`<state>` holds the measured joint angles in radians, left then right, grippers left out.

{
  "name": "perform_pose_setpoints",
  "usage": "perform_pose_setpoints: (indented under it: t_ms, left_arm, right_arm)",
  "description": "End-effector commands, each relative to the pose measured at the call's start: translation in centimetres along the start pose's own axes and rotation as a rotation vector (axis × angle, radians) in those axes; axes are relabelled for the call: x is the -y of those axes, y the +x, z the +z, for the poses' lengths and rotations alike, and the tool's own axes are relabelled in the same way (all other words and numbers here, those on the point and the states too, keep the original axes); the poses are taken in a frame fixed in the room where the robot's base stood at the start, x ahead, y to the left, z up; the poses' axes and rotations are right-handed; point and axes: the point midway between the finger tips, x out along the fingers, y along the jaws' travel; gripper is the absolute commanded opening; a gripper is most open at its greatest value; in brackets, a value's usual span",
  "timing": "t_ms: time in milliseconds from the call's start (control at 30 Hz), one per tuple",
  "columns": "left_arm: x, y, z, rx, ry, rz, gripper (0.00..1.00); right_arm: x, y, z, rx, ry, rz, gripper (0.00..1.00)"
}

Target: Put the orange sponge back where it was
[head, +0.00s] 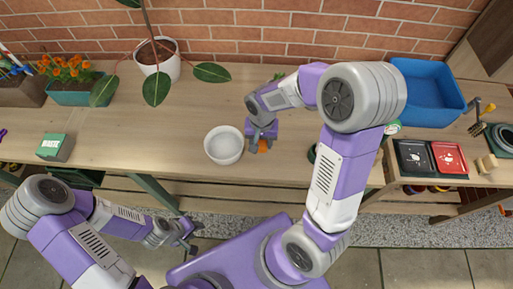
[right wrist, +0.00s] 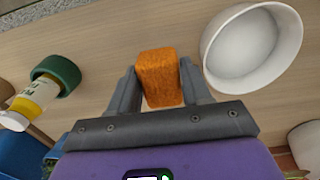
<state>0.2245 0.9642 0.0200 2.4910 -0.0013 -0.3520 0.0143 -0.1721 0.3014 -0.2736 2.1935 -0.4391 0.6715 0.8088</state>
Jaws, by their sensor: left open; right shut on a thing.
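The orange sponge (right wrist: 159,77) is between the two fingers of my right gripper (right wrist: 160,92), which is shut on it. In the head view only a small orange part of the sponge (head: 263,146) shows below my right gripper (head: 262,136), over the wooden table just right of a white bowl (head: 224,145). I cannot tell whether the sponge touches the table. My left gripper (head: 186,236) is open and empty, low in front of the table's front edge.
A blue bin (head: 428,92) stands at the right, with black and red trays (head: 430,157) before it. A potted plant (head: 157,58) stands at the back. A green box (head: 54,147) is at the left.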

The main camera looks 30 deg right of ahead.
Motion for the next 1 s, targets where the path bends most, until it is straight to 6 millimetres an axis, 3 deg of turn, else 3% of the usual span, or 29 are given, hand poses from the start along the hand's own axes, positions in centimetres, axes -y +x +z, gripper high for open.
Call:
perform_pose_setpoints:
  t_ms: [33,133,367,600,967,1000]
  left_arm:
    - [0.2,0.5,0.0,0.001,0.0,0.0,0.43]
    - [0.4,1.0,0.0,0.001,-0.001,0.0,0.43]
    - [0.5,1.4,-0.1,0.0,-0.001,0.0,0.43]
    - [0.8,2.2,-0.1,0.0,-0.001,0.0,0.43]
    - [0.9,2.5,-0.1,0.0,0.0,0.0,0.43]
    - [0.9,2.5,-0.1,0.0,0.0,0.0,0.43]
  right_arm:
    - [-0.1,1.5,0.1,0.005,0.0,0.004,0.04]
    - [-0.1,3.3,0.1,0.005,0.002,0.004,0.04]
    - [0.0,5.1,0.0,0.001,0.0,0.001,0.04]
    - [-0.1,8.3,0.1,0.003,0.001,0.002,0.04]
    - [0.0,8.6,0.0,0.0,0.001,0.0,0.04]
    - [0.0,8.6,0.0,0.0,0.001,0.0,0.51]
